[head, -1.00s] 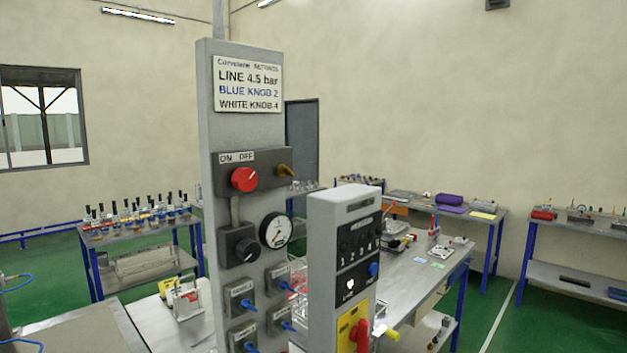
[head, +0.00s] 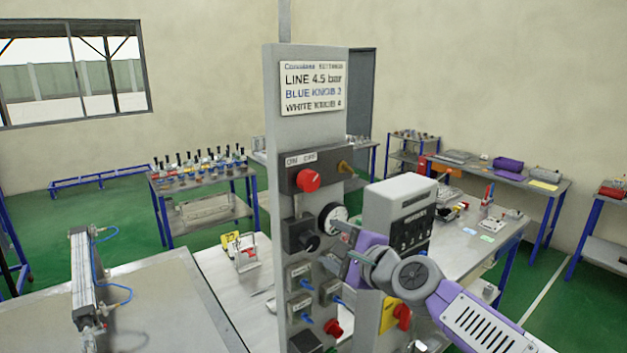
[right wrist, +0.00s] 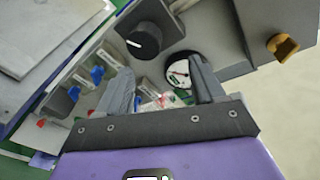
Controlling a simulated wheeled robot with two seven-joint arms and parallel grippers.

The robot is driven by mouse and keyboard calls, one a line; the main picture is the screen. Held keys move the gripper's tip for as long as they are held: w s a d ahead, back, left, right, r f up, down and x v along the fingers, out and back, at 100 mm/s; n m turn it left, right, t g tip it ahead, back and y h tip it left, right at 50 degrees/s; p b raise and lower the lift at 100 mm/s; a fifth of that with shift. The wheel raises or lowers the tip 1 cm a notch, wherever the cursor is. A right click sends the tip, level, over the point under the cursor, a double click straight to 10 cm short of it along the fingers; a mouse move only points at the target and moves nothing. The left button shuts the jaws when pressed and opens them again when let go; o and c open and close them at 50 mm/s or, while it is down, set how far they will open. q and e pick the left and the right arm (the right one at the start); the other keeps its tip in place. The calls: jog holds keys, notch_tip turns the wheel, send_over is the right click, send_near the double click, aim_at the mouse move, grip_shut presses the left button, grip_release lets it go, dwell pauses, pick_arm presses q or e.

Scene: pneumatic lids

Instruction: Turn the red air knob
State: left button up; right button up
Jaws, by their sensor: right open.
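The red air knob (head: 308,180) is a round red knob on a dark box under an "ON OFF" label, on the tall grey panel (head: 270,120). It is not visible in the right wrist view. My right gripper (head: 332,243) is open and empty, in front of the panel, below and to the right of the red knob, near the pressure gauge (head: 332,218). In the right wrist view, the open fingers (right wrist: 160,82) have the gauge (right wrist: 180,74) and black knob (right wrist: 143,40) beyond them. My left gripper is not in view.
A smaller grey control unit (head: 400,195) stands just right of the panel, partly behind my right arm. Blue-tipped fittings (head: 306,318) and a lower red knob (head: 333,328) sit below. A brass fitting (right wrist: 282,45) juts from the upper box. A bench with a cylinder (head: 85,275) is at left.

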jog(key=m+t+y, duration=0.1)
jog(key=y, duration=0.1)
send_near(311, 182)
jog(key=x, duration=0.2)
jog(key=p+x, duration=0.2)
jog(key=x, duration=0.5)
jog(key=shift+w+a, duration=0.1)
jog(key=shift+w, duration=0.05)
jog(key=c, duration=1.1)
jog(key=shift+o, duration=0.2)
